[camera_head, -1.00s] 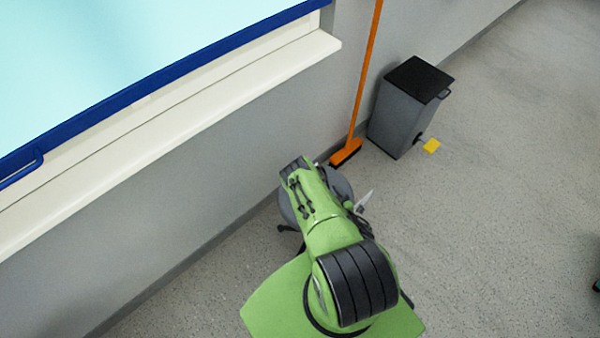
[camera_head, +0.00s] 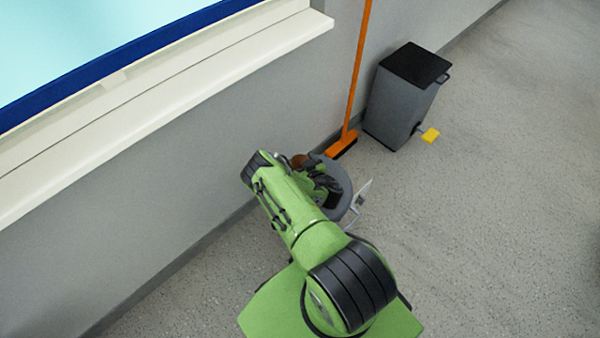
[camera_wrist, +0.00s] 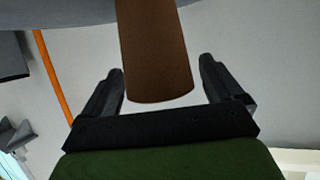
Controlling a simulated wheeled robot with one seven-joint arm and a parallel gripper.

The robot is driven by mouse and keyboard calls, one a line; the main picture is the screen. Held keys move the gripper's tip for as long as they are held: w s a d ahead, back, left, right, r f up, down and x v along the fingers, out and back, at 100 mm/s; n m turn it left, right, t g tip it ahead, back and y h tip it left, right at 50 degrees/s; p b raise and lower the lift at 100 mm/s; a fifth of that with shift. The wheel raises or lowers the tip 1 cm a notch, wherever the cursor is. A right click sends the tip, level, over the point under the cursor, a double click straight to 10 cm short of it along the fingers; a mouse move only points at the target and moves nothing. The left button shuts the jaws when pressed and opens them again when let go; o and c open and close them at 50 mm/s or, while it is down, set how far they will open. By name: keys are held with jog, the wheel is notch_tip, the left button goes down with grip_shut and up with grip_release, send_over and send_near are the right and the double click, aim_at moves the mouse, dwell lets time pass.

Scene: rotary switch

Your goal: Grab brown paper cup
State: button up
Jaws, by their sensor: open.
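The brown paper cup (camera_wrist: 155,55) shows large in the wrist view, between the two fingers of my gripper (camera_wrist: 163,72). The fingers are open, with a visible gap on each side of the cup. The cup's one end points down toward the palm in that view, and its other end runs out of the top edge. In the head view a small bit of the cup (camera_head: 298,160) shows beside my gripper (camera_head: 322,180), mostly hidden by my arm. The cup is by a grey round stool (camera_head: 346,188).
An orange broom (camera_head: 357,85) leans on the wall behind the stool. A grey pedal bin (camera_head: 403,100) with a black lid and yellow pedal stands right of it. A white windowsill (camera_head: 220,75) runs along the wall at left. The floor at right is clear.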

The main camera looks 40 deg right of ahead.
jog(key=c, duration=1)
